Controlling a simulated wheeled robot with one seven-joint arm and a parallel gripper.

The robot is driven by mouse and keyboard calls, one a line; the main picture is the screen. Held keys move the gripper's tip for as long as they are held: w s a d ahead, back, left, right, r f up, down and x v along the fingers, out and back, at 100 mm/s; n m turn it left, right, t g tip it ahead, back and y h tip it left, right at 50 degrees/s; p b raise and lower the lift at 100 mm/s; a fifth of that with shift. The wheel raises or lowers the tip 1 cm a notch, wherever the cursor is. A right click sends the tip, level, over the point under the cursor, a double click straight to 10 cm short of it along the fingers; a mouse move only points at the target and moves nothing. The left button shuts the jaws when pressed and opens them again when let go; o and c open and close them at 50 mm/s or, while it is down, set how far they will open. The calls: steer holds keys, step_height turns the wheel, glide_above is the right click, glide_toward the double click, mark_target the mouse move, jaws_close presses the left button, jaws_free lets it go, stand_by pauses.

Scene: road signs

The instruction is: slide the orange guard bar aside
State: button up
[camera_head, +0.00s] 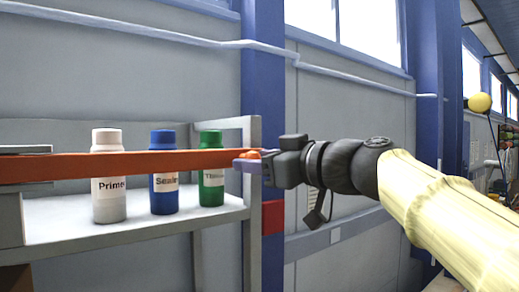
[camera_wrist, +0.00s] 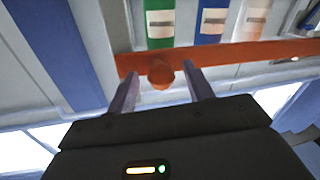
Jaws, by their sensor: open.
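The orange guard bar (camera_head: 130,163) runs level across the front of the shelf, before the bottles. In the wrist view the bar (camera_wrist: 235,56) has a round orange knob (camera_wrist: 160,74) near its end. My gripper (camera_head: 248,164) is at the bar's right end in the head view. In the wrist view my gripper (camera_wrist: 160,92) is open, with one finger on each side of the knob and gaps between them. I cannot tell how deep the knob sits between the fingers.
Behind the bar stand a white Primer bottle (camera_head: 109,200), a blue bottle (camera_head: 163,195) and a green bottle (camera_head: 211,190) on the grey shelf (camera_head: 130,236). A blue post (camera_head: 262,80) rises behind my gripper. A yellow ball (camera_head: 480,103) shows at far right.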

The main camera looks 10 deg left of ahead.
steer(key=shift+a, duration=0.1)
jaws_close()
steer(key=shift+a, duration=0.1)
